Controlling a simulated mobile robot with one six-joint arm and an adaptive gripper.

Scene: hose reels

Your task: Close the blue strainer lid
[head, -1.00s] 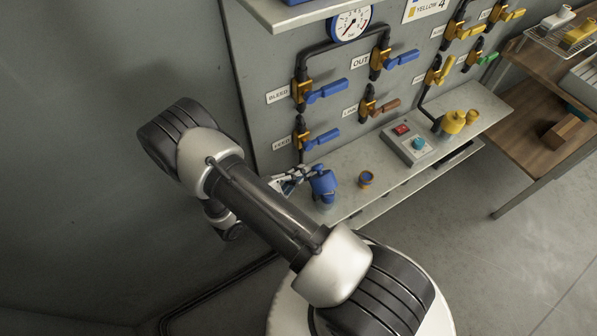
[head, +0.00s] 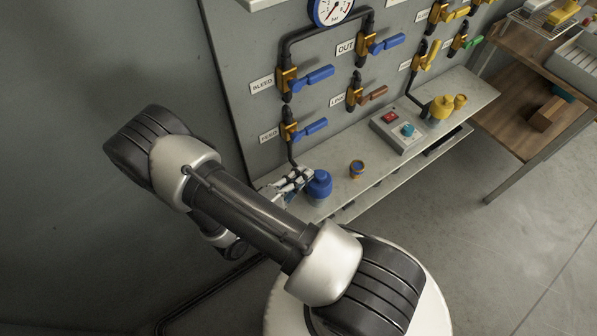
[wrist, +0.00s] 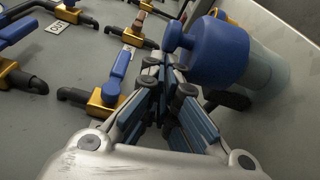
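The blue strainer lid (head: 319,184) sits on top of the pale, translucent strainer body, at the left end of the shelf; it looks level, with no clear gap under it. In the wrist view the lid (wrist: 218,50) is a broad blue cap with a rounded knob (wrist: 173,37) on its left side. The pale body (wrist: 268,75) shows behind it. My gripper (head: 303,176) is just left of the lid in the head view. In the wrist view my gripper (wrist: 170,72) has its fingertips together beside the lid, close to the knob; contact is unclear.
Blue-handled valves (head: 312,78) and a brown-handled valve (head: 365,95) are on the panel above. A wooden table (head: 520,125) stands further right.

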